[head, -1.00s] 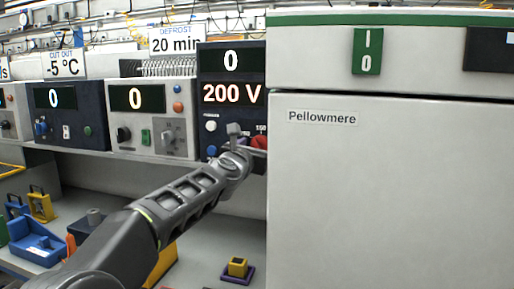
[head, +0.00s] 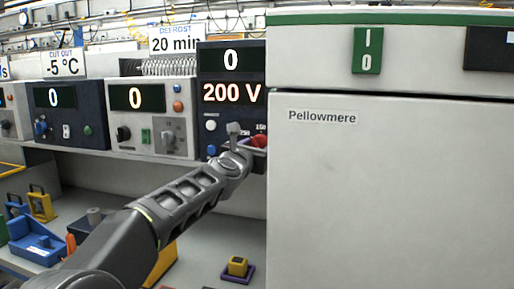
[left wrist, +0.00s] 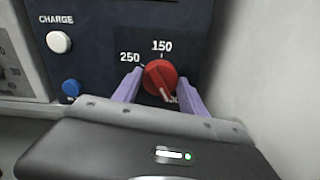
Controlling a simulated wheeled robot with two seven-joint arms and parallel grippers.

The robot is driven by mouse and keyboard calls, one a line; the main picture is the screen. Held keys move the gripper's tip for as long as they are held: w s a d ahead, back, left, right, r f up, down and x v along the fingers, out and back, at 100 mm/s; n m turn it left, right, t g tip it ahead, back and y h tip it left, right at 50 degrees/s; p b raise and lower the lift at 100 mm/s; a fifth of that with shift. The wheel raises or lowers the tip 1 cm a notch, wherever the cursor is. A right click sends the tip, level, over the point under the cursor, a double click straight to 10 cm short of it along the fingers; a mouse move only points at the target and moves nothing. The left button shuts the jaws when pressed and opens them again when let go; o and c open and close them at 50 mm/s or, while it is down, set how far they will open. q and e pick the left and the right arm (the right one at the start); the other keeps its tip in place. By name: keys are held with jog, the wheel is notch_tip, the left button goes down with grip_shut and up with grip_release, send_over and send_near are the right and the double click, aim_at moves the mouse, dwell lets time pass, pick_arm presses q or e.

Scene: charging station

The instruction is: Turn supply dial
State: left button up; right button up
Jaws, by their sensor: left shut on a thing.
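The red supply dial (left wrist: 160,78) sits on the dark blue supply unit (head: 203,85), between the printed marks 250 and 150 and a lower mark that is partly hidden. Its pale pointer line points down and slightly right in the left wrist view. My left gripper (left wrist: 158,84) is shut on the dial, with one purple finger on each side. In the head view the dial (head: 259,141) shows just beyond my left gripper (head: 250,147). The unit's displays read 0 and 200 V. My right gripper is not in view.
A large pale cabinet (head: 390,190) labelled Pellowmere stands close on the right of the dial. A white CHARGE button (left wrist: 59,41) and a blue button (left wrist: 71,87) are left of the dial. Other units (head: 150,130) stand along the shelf to the left.

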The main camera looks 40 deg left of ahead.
pick_arm(q)
jog(key=shift+m, duration=2.8)
jog(key=o, duration=1.4)
jog(key=shift+c, duration=0.2)
jog(key=v, duration=0.7)
jog(key=shift+s+d, duration=0.2)
jog(key=shift+s, duration=0.15)
